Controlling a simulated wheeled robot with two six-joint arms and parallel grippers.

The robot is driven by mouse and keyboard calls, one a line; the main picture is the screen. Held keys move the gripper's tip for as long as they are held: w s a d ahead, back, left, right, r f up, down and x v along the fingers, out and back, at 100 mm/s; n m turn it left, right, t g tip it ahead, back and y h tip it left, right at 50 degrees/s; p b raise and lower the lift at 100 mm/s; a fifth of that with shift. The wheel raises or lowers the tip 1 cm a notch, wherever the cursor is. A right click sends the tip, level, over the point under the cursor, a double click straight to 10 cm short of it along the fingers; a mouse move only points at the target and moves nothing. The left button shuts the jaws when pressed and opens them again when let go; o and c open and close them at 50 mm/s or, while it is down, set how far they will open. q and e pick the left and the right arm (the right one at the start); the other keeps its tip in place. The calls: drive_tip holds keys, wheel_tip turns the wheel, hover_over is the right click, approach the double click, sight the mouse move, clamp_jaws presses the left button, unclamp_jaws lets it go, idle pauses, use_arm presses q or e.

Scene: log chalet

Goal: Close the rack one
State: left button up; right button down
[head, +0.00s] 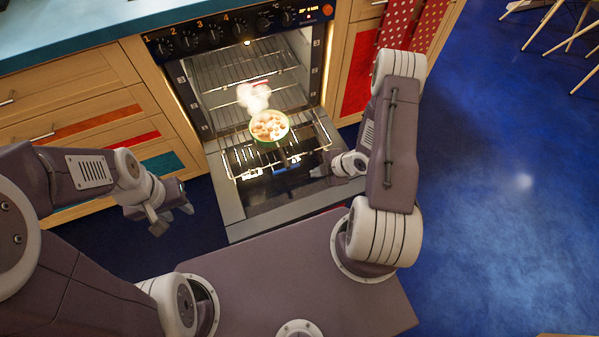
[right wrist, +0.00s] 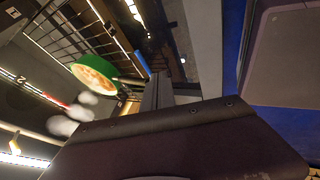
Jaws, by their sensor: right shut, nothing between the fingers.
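The oven (head: 187,85) stands open with its door (head: 262,220) folded down. A wire rack (head: 233,163) is slid out over the door. A green pan (head: 257,141) with food sits on this rack, its dark handle toward me; the pan also shows in the right wrist view (right wrist: 118,77). I cannot read which number this rack has. My right gripper (head: 318,171) is shut and empty beside the rack's front right corner; contact is unclear. Its fingers show in the right wrist view (right wrist: 158,88). My left gripper (head: 172,220) is open and empty, left of the door.
White steam (head: 253,97) rises behind the pan. Another rack (head: 240,72) is inside the oven. Wooden drawers (head: 75,125) stand left of it, red dotted towels (head: 393,25) hang to the right.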

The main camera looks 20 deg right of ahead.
drive_tip(key=b+x, duration=0.4)
drive_tip(key=x, duration=0.5)
drive_tip(key=shift+f, duration=0.4)
drive_tip(key=w, duration=0.1)
drive_tip(key=w+b, duration=0.1)
drive_tip(key=w, duration=0.1)
drive_tip(key=shift+w+a+f, duration=0.15)
drive_tip(key=shift+w+f, duration=0.1)
drive_tip(key=shift+f, duration=0.15)
drive_tip(key=shift+w, duration=0.45)
drive_tip(key=shift+w+r, duration=0.1)
